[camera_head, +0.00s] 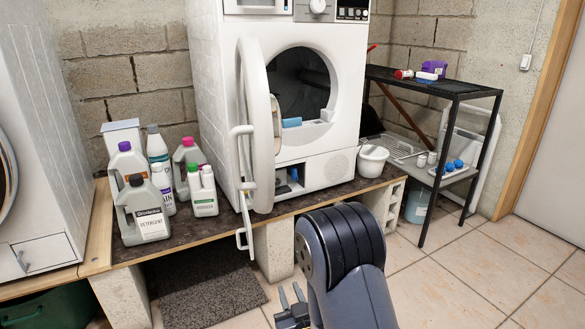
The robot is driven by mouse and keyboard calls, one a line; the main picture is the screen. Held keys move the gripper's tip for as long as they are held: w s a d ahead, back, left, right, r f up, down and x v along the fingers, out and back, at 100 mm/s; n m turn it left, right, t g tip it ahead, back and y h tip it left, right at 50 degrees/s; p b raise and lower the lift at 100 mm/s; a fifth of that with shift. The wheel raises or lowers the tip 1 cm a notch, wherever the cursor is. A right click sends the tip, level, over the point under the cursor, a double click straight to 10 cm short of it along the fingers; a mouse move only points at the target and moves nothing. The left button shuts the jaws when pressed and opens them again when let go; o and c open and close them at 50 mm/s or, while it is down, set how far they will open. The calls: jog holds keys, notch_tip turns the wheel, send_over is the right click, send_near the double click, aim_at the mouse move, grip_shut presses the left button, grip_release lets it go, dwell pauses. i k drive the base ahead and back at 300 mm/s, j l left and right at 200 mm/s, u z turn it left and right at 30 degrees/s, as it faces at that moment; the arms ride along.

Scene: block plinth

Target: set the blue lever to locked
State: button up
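A small blue part (294,175), which looks like the blue lever, sits inside a dark open compartment low on the front of the white washing machine (345,60). It is small and partly in shadow, so I cannot tell its setting. The machine's round door (258,120) is swung open to the left. A narrow white flap (243,228) hangs open below it. My gripper (291,294) is low at the bottom of the view, in front of and below the machine, away from the blue part. Its two fingers are apart with nothing visible between them. My arm hides part of the floor.
Another blue piece (291,122) lies at the drum opening's lower rim. Several bottles (145,208) stand left on the plinth (120,250). A white bowl (372,160) stands right of the machine. A black shelf (440,85) is farther right. The tiled floor (470,280) at right is clear.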

aim_at(294, 177)
jog(key=i+l+u, duration=0.1)
jog(key=i+l, duration=0.25)
jog(key=i, duration=0.25)
jog(key=i+l+u, duration=0.15)
jog(key=i+l, duration=0.2)
jog(key=i, duration=0.25)
jog(key=i+l+u, duration=0.1)
jog(key=i+l, duration=0.35)
jog(key=i, duration=0.1)
